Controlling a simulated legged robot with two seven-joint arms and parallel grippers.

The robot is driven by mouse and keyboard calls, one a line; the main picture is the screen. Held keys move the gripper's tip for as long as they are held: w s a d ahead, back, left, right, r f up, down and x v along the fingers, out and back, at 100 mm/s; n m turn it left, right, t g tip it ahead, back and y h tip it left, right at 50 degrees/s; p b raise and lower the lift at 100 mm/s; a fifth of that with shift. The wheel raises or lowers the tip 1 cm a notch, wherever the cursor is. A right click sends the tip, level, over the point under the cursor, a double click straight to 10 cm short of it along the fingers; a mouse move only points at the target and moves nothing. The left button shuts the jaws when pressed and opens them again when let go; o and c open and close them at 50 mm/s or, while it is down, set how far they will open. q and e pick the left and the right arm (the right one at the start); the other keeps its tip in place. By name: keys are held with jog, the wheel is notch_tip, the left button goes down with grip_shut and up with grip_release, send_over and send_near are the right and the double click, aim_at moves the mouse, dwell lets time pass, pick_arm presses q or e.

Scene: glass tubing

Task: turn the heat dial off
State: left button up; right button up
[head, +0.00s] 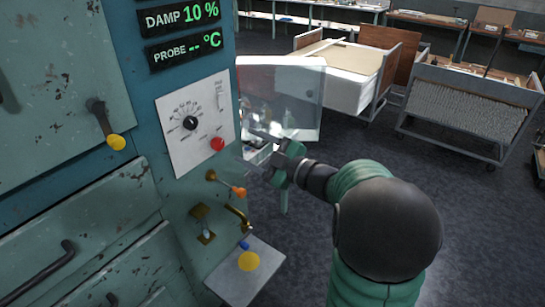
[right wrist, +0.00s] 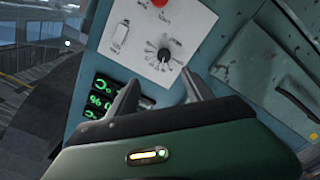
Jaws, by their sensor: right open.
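The heat dial (head: 190,123) is a small black knob with a printed scale around it on a white panel (head: 172,105) on the blue-green cabinet front. It also shows in the right wrist view (right wrist: 164,55), just beyond and between the fingertips. My right gripper (head: 256,146) is to the right of the panel in the head view, apart from the dial. Its fingers also show in the right wrist view (right wrist: 158,88), spread open with nothing between them. The exact setting of the dial is too small to read. My left gripper is out of view.
A red button (head: 217,143) sits on the panel's lower right. Below are an orange-tipped valve handle (head: 238,191), brass fittings (head: 203,222) and a small shelf (head: 238,280) with a yellow disc. Green readouts (head: 182,46) are above. A clear pane (head: 295,95) stands behind my right gripper.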

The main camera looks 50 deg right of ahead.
jog(key=s+d+b, duration=0.1)
jog(key=s, duration=1.4)
jog(key=shift+s, duration=0.3)
jog(key=shift+f, duration=0.1)
